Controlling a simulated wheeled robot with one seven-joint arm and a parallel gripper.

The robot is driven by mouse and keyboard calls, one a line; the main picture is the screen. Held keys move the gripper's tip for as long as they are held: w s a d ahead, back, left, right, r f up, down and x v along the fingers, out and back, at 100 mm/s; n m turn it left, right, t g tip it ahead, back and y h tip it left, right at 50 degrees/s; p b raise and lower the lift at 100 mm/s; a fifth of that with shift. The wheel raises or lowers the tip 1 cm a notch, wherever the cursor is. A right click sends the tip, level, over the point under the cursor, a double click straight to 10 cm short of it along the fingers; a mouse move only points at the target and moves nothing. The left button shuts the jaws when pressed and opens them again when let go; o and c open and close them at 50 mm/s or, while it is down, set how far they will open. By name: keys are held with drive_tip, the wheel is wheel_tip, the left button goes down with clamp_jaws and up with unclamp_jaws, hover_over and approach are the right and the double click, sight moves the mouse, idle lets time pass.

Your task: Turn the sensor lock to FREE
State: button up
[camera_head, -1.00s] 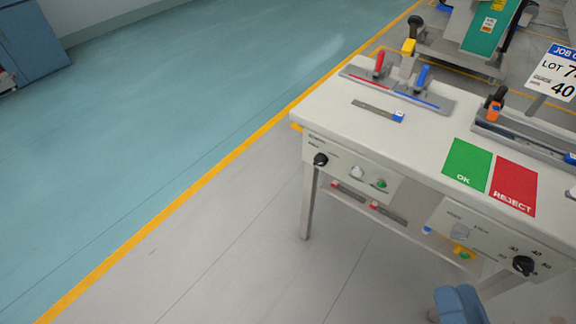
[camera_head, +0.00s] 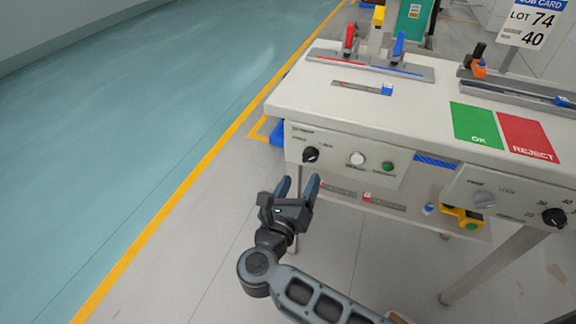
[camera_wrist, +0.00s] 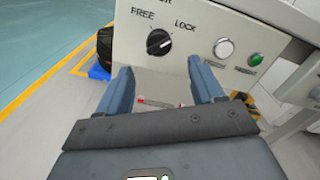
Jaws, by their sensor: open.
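The sensor lock is a black round knob (camera_wrist: 159,42) on a pale front panel (camera_wrist: 205,20) in the wrist view, with FREE printed at its upper left and LOCK at its upper right. The white line on the knob seems to slant up right, towards LOCK. In the head view the knob (camera_head: 310,154) sits at the left end of the bench's front. My gripper (camera_head: 298,187) is open and empty, in front of and just below the knob, apart from it. In the wrist view its two blue fingers (camera_wrist: 160,77) stand wide apart below the knob.
A white button (camera_head: 357,159) and a green button (camera_head: 387,167) are right of the knob. A lower shelf (camera_head: 400,203) holds small parts. The floor at left is clear.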

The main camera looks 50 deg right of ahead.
sight(309, 161)
drive_tip(key=shift+x, duration=3.8)
drive_tip(key=shift+c, duration=0.5)
drive_tip(key=c, duration=0.9)
